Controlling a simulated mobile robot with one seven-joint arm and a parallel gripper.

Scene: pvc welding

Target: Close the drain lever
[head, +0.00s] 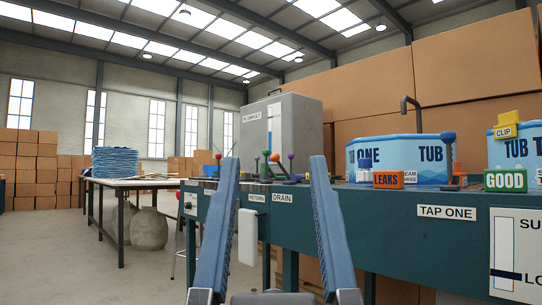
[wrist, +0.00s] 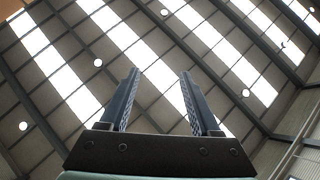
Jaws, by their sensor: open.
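The DRAIN label (head: 283,197) is on the front edge of the dark green bench in the head view, beside the RETURN label (head: 257,197). A white handle-like piece (head: 248,235) hangs on the bench front below these labels; I cannot tell whether it is the drain lever. Small coloured-knob pieces (head: 275,157) stand on the bench top behind. My gripper (head: 271,160) is open and empty, its two blue-grey fingers pointing up in front of the bench and framing the labels. In the wrist view my gripper (wrist: 160,74) shows only the ceiling between its fingers.
The bench (head: 400,212) runs to the right, with a TAP ONE label (head: 446,213), a blue TUB ONE tub (head: 385,150) and an orange LEAKS block (head: 388,180). A grey tank (head: 300,110) stands behind. A long table (head: 130,183) and open floor lie left.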

